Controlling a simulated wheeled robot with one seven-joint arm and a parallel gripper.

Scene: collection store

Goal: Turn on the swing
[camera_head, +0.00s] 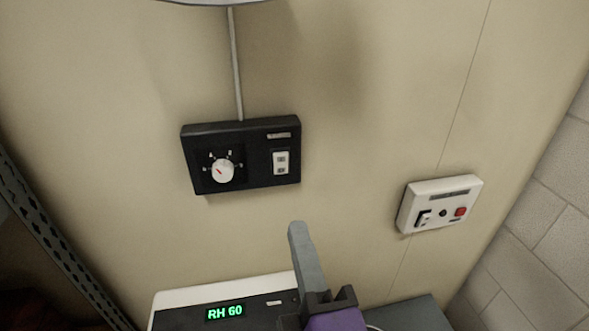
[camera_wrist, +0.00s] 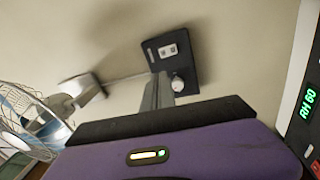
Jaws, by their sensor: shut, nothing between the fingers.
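A black control box (camera_head: 252,175) is fixed to the beige wall. It has a white dial (camera_head: 222,170) with a red pointer on its left and a white rocker switch (camera_head: 281,162) on its right; the small label is unreadable. The box also shows in the wrist view (camera_wrist: 152,50), with the rocker (camera_wrist: 167,51) and the dial (camera_wrist: 177,84). A wall fan (camera_wrist: 30,118) is at the left of the wrist view. My gripper (camera_head: 297,229) is shut and empty, its tips below the rocker in the head view. It also shows in the wrist view (camera_wrist: 158,80). Contact with the box is not visible.
A white box (camera_head: 440,203) with a dark rocker and a red button is on the wall at right. A unit with a green "RH 60" display (camera_head: 225,312) stands below. A perforated metal upright (camera_head: 45,225) is at left. A cable runs up from the black box.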

